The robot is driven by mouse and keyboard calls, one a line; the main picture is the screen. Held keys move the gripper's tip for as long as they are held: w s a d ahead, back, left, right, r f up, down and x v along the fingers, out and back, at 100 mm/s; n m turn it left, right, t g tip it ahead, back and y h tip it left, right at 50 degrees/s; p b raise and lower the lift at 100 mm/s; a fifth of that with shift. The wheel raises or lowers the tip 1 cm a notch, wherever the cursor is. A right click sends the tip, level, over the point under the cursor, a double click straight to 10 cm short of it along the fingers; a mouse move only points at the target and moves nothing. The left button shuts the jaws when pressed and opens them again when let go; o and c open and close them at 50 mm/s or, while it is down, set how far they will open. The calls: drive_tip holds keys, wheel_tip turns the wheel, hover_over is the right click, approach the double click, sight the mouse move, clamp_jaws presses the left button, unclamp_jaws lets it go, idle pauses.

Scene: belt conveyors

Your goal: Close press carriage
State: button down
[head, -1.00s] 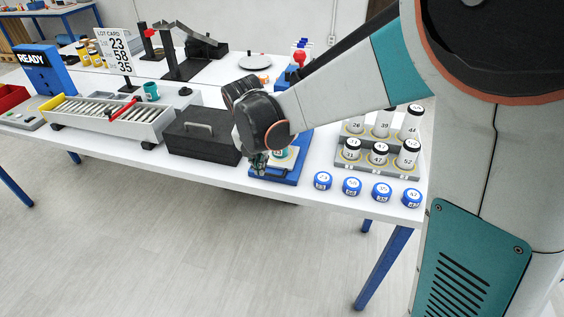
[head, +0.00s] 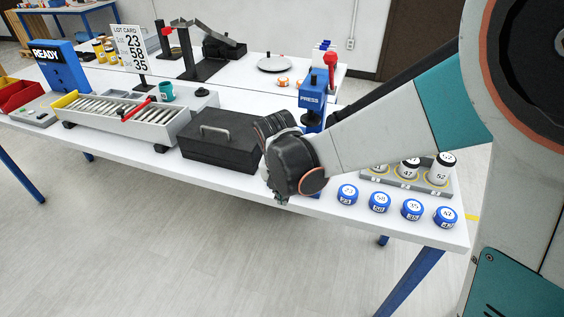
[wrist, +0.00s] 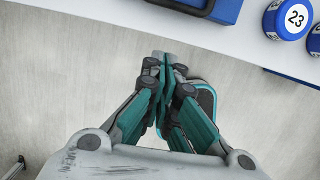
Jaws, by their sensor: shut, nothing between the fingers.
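The blue press (head: 312,98), with a PRESS label and a red-topped lever, stands upright behind my gripper. Its carriage area is mostly hidden by my wrist in the head view. In the wrist view, a blue plate (wrist: 226,11) with a dark rounded bar (wrist: 186,8) shows at the top edge, likely the carriage; how far out it sits I cannot tell. My gripper (head: 282,202) is at the table's front edge, in front of the press. In the wrist view its fingers (wrist: 165,64) are together and empty, over the floor, apart from the blue plate.
A black box (head: 222,142) with a handle stands left of my gripper. Several blue numbered caps (head: 347,194) line the front edge to the right, before a grey rack (head: 408,180) of numbered bottles. A roller tray (head: 120,118) is further left. The floor in front is clear.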

drive_tip(key=w+f, duration=0.1)
drive_tip(key=w+d+f, duration=0.1)
drive_tip(key=w+b, duration=0.1)
drive_tip(key=w, duration=0.1)
drive_tip(key=shift+w+d+f, duration=0.1)
drive_tip(key=shift+d+f, duration=0.1)
drive_tip(key=shift+f, duration=0.2)
